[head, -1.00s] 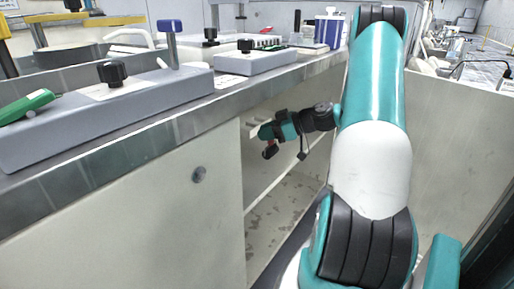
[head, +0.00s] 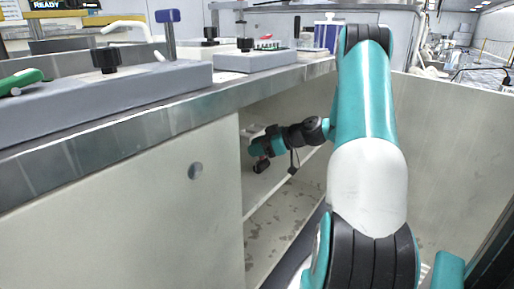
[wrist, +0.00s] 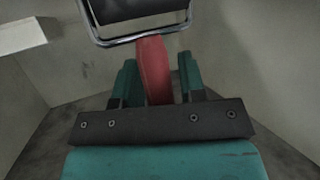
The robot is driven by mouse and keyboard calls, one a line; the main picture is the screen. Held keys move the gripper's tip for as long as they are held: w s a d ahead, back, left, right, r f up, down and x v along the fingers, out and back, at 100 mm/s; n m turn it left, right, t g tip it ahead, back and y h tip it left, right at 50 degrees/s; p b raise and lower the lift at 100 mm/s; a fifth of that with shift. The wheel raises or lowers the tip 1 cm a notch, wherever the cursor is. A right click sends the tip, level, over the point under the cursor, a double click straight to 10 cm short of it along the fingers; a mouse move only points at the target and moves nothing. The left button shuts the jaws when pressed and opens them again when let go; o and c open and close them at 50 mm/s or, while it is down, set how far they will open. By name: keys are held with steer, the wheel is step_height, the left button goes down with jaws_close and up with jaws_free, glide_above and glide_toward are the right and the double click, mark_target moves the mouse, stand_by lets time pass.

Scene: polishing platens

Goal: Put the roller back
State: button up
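The roller shows in the wrist view as a red handle (wrist: 153,68), a bent chrome frame and a dark roller head (wrist: 135,8) cut off by the top edge. My gripper (wrist: 157,75) has its two teal fingers on either side of the red handle and appears shut on it. In the head view my gripper (head: 258,148) is inside the open cabinet (head: 285,215) under the bench, near an upper shelf.
A pale ledge or block (wrist: 22,36) juts from the wall at the wrist view's upper left. The cabinet front (head: 130,215) with a round lock stands left of the opening. The bench top carries grey blocks with black knobs (head: 106,60). A pale panel (head: 450,150) stands at right.

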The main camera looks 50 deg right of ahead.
steer(key=shift+o, duration=0.5)
steer(key=shift+s+d+r+p, duration=0.15)
steer(key=shift+s+r+p, duration=0.05)
steer(key=shift+r+p, duration=0.2)
steer(key=p+v, duration=0.5)
steer(key=v, duration=0.6)
steer(key=shift+s, duration=0.25)
steer(key=shift+d, duration=0.1)
